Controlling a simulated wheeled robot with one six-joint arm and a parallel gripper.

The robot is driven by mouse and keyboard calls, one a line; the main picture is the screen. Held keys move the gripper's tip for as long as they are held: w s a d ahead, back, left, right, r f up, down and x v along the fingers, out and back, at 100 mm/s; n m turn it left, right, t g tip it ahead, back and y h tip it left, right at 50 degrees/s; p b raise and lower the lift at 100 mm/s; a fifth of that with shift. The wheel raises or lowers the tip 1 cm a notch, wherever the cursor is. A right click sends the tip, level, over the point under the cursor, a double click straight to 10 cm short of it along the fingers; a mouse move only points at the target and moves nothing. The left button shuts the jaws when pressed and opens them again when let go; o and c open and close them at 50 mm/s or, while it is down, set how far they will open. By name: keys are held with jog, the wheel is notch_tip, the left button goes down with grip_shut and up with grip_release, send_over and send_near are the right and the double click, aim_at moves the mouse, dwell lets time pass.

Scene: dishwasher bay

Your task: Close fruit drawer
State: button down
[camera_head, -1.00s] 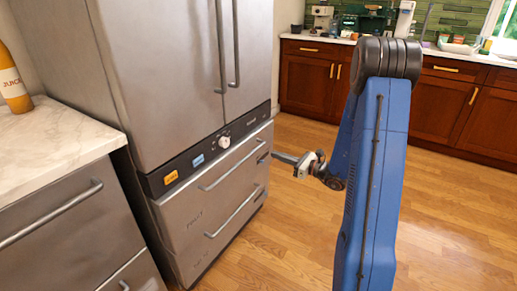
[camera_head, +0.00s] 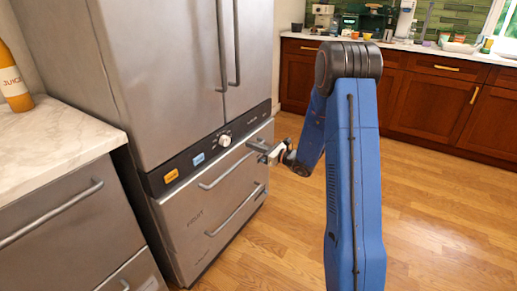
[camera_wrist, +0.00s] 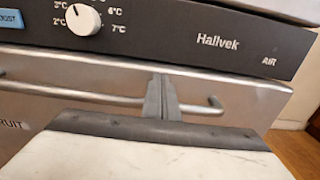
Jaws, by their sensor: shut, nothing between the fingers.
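The fruit drawer (camera_head: 178,213) is the upper steel drawer of the fridge, below the dark control panel, with a FRUIT label and a long bar handle (camera_head: 222,173). Its face looks nearly flush with the fridge front; I cannot tell whether a small gap remains. My gripper (camera_head: 262,150) is at the right end of this drawer. In the wrist view, my shut fingers (camera_wrist: 162,97) are empty and overlap the handle (camera_wrist: 90,97), near its right part. I cannot tell whether the fingertips touch the handle or drawer face.
The control panel (camera_wrist: 170,35) with a white dial lies just above. A lower handle (camera_head: 236,211) projects below. A marble-topped counter (camera_head: 60,145) with a juice bottle (camera_head: 14,80) stands left. Wooden cabinets (camera_head: 420,105) line the back. The wooden floor (camera_head: 280,240) is clear.

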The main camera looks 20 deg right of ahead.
jog(key=shift+w+a, duration=0.15)
jog(key=x, duration=0.2)
jog(key=shift+w+a+r, duration=0.1)
jog(key=shift+w, duration=0.15)
dwell(0.3)
